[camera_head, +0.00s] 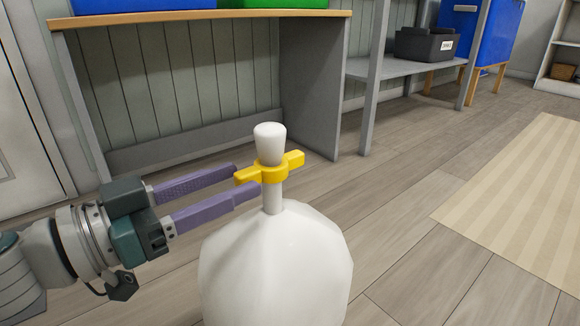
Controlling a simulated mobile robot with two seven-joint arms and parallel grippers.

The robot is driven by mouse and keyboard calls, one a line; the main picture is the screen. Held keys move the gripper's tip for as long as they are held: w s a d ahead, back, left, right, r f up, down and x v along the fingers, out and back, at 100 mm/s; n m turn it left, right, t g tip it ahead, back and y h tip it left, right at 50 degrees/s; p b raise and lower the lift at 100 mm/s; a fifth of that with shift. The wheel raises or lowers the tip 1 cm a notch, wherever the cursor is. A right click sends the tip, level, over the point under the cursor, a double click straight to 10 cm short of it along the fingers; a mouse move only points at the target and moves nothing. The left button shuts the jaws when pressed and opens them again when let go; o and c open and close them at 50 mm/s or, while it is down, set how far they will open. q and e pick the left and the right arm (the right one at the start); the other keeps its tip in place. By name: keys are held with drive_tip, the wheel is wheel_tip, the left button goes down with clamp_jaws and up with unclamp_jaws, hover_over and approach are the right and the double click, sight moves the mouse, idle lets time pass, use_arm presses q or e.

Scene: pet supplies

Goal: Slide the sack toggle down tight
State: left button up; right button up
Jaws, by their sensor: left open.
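A white sack (277,268) stands upright on the floor at the lower middle of the head view. Its narrow neck rises from the top and ends in a wider white knob (270,145). A yellow toggle (274,174) with two side wings sits around the neck, just under the knob, with bare neck below it. My left gripper (248,180) comes in from the left with purple fingers apart. Its fingertips are at the toggle's left wing, and I cannot tell whether they touch it. My right gripper is not in view.
A grey bench with a wooden top (200,16) stands behind, carrying blue and green bins. A shelf with a dark box (424,46) is at the back right. A beige striped mat (525,190) lies on the right. The floor between sack and mat is clear.

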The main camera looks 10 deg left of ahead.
use_arm(q)
drive_tip(key=shift+w+d, duration=0.4)
drive_tip(key=shift+w, duration=0.05)
clamp_jaws()
idle(1.1)
